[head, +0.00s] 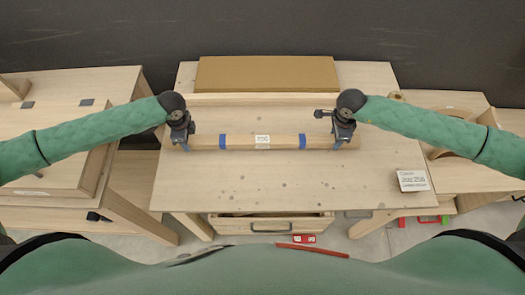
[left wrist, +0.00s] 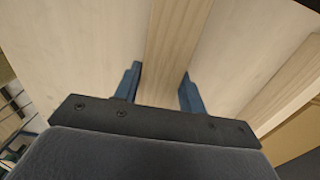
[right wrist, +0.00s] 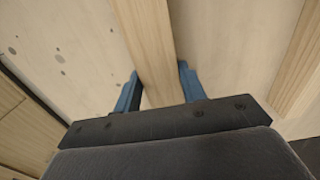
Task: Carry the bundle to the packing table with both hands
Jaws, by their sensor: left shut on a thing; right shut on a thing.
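The bundle (head: 240,142) is a long pale wooden piece with two blue bands and a white label in its middle. It lies lengthwise left to right over the light wood table (head: 225,187); I cannot tell whether it touches the top. My left gripper (head: 183,147) is shut on its left end, and my right gripper (head: 340,145) is shut on its right end. In the left wrist view the bundle (left wrist: 172,55) runs between the blue fingers. In the right wrist view the bundle (right wrist: 150,45) also passes between the fingers.
A brown board or box (head: 266,74) lies at the table's back, behind a pale wood strip (head: 240,98). Other wooden benches stand left (head: 75,80) and right (head: 460,180). A drawer (head: 270,225) is below the front edge.

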